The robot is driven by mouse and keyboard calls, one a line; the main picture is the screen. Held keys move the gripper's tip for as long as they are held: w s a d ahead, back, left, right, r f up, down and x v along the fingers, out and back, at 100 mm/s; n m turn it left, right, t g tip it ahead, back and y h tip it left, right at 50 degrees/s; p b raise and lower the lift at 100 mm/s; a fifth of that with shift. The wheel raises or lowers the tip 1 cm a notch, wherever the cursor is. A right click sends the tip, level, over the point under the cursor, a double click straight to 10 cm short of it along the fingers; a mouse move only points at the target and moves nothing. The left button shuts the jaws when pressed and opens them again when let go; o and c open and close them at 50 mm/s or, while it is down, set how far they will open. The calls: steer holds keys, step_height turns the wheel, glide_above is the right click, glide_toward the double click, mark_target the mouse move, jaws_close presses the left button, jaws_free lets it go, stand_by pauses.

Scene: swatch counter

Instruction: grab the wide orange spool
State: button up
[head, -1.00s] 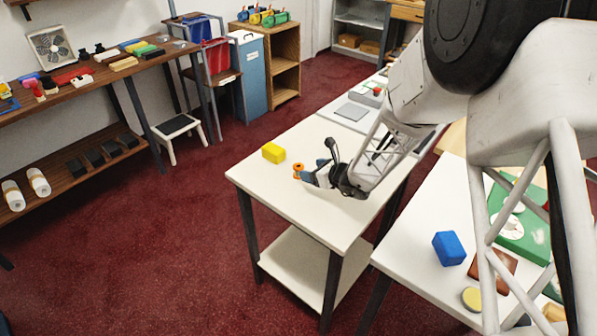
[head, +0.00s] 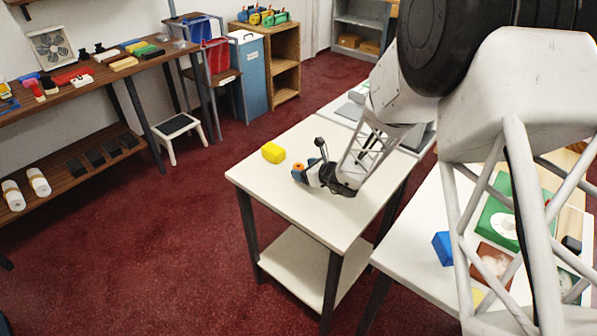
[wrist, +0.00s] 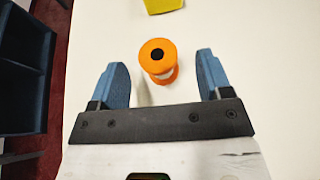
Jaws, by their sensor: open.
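The orange spool (wrist: 158,60) stands upright on the white table (wrist: 250,45), its top flange with a dark centre hole facing the wrist camera. In the wrist view my gripper (wrist: 161,72) is open, with one blue finger on each side of the spool. There are visible gaps between the spool and both fingers. In the head view the spool (head: 298,167) is a small orange shape beside my gripper (head: 304,174), which partly hides it.
A yellow block (head: 273,153) lies on the same table beyond the spool; its edge also shows in the wrist view (wrist: 163,5). A second white table (head: 400,240) at the right holds a blue block (head: 442,248). The table's front area is clear.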

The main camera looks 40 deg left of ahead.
mark_target(298, 166)
steer(key=shift+x, duration=1.55)
steer(key=shift+s, duration=0.1)
steer(key=shift+c, duration=0.3)
steer(key=c, duration=0.9)
